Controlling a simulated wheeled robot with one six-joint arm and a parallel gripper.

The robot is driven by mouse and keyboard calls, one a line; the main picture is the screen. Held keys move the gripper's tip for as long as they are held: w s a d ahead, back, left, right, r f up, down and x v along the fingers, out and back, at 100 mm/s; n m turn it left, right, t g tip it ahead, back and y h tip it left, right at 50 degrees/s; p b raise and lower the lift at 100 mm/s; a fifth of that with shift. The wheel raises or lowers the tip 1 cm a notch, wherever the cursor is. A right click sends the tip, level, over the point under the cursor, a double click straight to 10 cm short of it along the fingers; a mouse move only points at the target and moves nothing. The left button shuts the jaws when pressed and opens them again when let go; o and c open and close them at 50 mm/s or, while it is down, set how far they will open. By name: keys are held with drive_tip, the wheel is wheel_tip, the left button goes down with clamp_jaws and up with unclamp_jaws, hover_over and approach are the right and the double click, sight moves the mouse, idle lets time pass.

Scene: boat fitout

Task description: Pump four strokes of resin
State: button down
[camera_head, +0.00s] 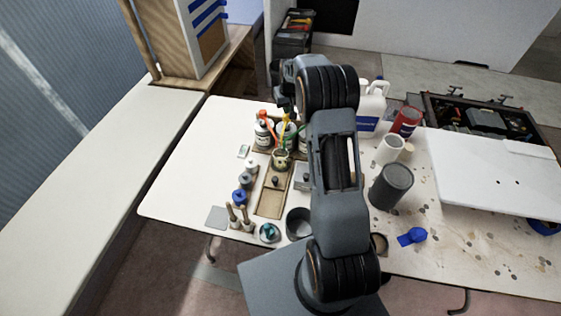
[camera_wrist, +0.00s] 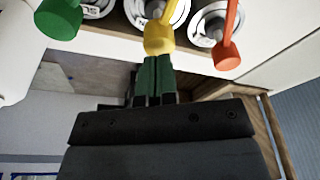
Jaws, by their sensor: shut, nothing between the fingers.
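Three pump bottles stand in a row at the back of the table: one with an orange-red pump (camera_head: 262,115), one with a yellow pump (camera_head: 284,121), and one with a green pump, which shows in the wrist view (camera_wrist: 60,17). The wrist view also shows the yellow pump head (camera_wrist: 158,36) and the red one (camera_wrist: 227,52). My gripper (camera_wrist: 155,60) is shut and empty, its green fingertips right by the yellow head; I cannot tell whether they touch. A cup (camera_head: 282,161) stands in front of the bottles. My arm partly hides the right bottle.
A wooden tray (camera_head: 271,204) lies in front of the cup. Small jars (camera_head: 240,197), brushes and a dark pot (camera_head: 299,222) stand near the front. A white jug (camera_head: 371,112), red can (camera_head: 405,122) and grey cylinder (camera_head: 391,186) stand right of my arm. The table's left side is clear.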

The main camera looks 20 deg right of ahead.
drive_tip(key=shift+f+b, duration=1.3)
drive_tip(key=shift+f, duration=0.65)
drive_tip(key=shift+r, duration=0.2)
drive_tip(key=shift+r+p, duration=1.3)
drive_tip(key=shift+r, duration=0.8)
drive_tip(key=shift+r, duration=0.1)
drive_tip(key=shift+r+p, duration=0.9)
drive_tip(key=shift+r, duration=0.6)
drive_tip(key=shift+f, duration=0.1)
